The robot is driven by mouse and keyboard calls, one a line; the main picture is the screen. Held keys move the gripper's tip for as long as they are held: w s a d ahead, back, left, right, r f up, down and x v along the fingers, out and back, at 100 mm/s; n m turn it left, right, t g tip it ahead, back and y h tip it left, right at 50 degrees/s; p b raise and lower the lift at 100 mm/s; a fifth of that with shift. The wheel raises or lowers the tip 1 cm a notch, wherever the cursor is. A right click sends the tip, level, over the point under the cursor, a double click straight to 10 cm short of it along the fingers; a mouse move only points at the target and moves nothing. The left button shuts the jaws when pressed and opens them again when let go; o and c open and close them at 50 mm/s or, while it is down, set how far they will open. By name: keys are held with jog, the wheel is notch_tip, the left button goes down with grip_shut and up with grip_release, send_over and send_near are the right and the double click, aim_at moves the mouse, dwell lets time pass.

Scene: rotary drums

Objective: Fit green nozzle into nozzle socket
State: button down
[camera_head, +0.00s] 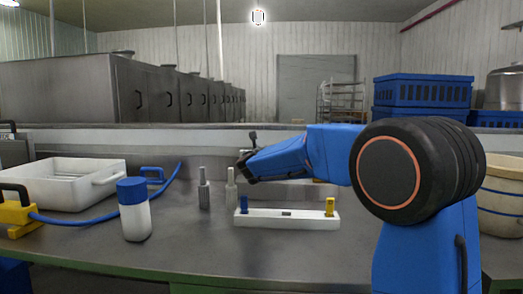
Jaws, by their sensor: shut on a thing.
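My arm reaches in from the right, and its dark far end with my gripper (246,167) is above the table, behind the white rack. The fingers are mostly hidden by the wrist. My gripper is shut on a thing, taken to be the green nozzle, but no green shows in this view. The white rack (266,220) holds a blue nozzle (243,204) at its left end and a yellow nozzle (330,206) at its right end. A dark spot in the rack's middle has nothing standing on it. I cannot make out the nozzle socket.
Two grey upright pieces (204,190) stand left of the rack, the right one (231,188) close to my gripper. A white bottle with a blue cap (135,212), a white tub (62,185) and a blue hose (95,222) are at left. The front table is clear.

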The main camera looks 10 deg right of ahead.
jog(key=shift+f, duration=1.7)
jog(key=c, duration=1.6)
grip_release()
jog(key=shift+o, duration=0.2)
jog(key=v, duration=1.7)
jog(key=shift+s, duration=0.2)
